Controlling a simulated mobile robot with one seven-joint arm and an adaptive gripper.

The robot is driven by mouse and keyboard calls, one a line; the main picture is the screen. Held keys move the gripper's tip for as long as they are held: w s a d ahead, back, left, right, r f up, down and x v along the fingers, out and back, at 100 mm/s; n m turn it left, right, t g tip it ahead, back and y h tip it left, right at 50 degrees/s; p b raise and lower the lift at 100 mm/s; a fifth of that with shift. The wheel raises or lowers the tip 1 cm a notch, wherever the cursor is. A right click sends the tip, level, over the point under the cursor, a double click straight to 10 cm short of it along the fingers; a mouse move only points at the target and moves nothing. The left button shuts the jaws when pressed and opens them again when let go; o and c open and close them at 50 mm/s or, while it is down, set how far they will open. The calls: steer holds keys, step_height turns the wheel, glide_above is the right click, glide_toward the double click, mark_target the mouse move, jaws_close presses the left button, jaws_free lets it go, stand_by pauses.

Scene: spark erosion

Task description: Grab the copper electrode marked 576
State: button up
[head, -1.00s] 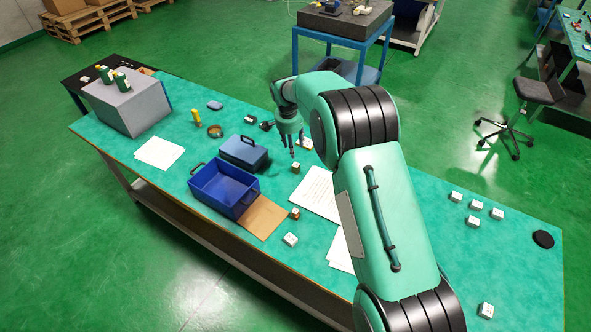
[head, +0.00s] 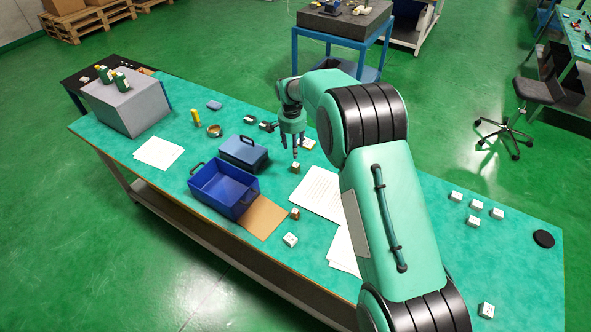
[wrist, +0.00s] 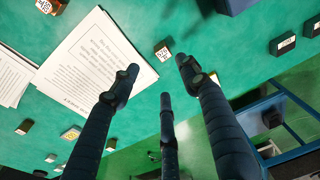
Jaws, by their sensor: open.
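My gripper (head: 295,150) is open and empty, its fingers pointing down above the table. In the head view a small block with a pale marked top and brownish sides (head: 295,168) sits just below the fingertips. In the wrist view my three dark fingers (wrist: 160,82) are spread, and a small block with a marked white top and copper-brown side (wrist: 163,52) lies beyond their tips, apart from them. Another copper-brown block with a pale marked top (head: 294,213) stands by the cardboard sheet; a similar block shows at the wrist view's top left (wrist: 46,6). I cannot read the numbers surely.
A blue open bin (head: 224,190), a blue lidded box (head: 243,152) and a cardboard sheet (head: 263,217) lie left of my gripper. Printed paper (head: 318,192) lies beside the near block. Several white-topped blocks (head: 476,206) stand at the right; the green table between is mostly clear.

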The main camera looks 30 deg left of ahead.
steer(key=w+d+n+g+y+b, duration=0.1)
steer(key=w+d+n+y+b, duration=0.2)
steer(key=n, duration=1.3)
steer(key=shift+d+f+n+g+y+b, duration=0.3)
steer(key=shift+d+y+b, duration=0.25)
steer(key=shift+d, duration=0.6)
steer(key=b, duration=0.1)
glide_above(296, 165)
steer(key=d, duration=0.3)
steer(key=shift+w+a+f, duration=0.1)
steer(key=shift+a+f, duration=0.05)
steer(key=shift+f, duration=1.85)
steer(key=shift+a+f, duration=0.1)
steer(key=shift+f, duration=1.9)
steer(key=shift+b+x, duration=0.6)
steer(key=shift+x, duration=2)
